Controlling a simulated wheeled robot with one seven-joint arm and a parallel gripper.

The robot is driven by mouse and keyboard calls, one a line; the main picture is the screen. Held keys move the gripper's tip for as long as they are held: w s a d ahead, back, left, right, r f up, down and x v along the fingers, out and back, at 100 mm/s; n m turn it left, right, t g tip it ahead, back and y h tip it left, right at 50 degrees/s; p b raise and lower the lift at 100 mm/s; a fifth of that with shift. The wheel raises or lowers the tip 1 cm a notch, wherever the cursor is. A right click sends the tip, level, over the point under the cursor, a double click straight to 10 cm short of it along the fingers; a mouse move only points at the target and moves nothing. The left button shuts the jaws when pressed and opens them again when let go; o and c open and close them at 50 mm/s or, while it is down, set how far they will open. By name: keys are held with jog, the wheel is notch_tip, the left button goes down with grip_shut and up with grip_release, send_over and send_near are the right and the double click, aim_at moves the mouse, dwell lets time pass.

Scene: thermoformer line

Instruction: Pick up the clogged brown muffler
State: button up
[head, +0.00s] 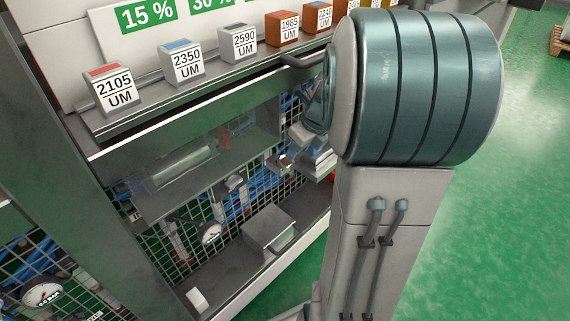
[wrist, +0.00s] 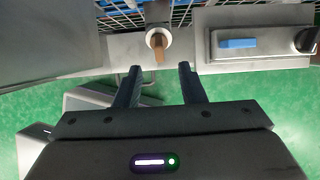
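In the wrist view, a small brown piece (wrist: 159,47), which looks like the clogged muffler, stands out from a round whitish fitting (wrist: 153,37) at the top centre. My gripper (wrist: 160,70) is open and empty. Its two dark fingers point towards the brown piece, one to each side below it in the picture, with a gap between fingertips and piece. In the head view my arm covers much of the right side, and I cannot make out my gripper or the brown piece there.
The head view shows a ledge of labelled blocks (head: 182,65), a pressure gauge (head: 211,234), and a metal box (head: 268,227).

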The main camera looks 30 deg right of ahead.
aim_at(287, 161)
jog(key=b+x, duration=0.2)
jog(key=x, duration=0.3)
jog(key=shift+w+a+f+b, duration=0.1)
jog(key=shift+w+b, duration=0.05)
jog(key=shift+b, duration=0.25)
grip_shut()
jog(key=shift+p, duration=0.3)
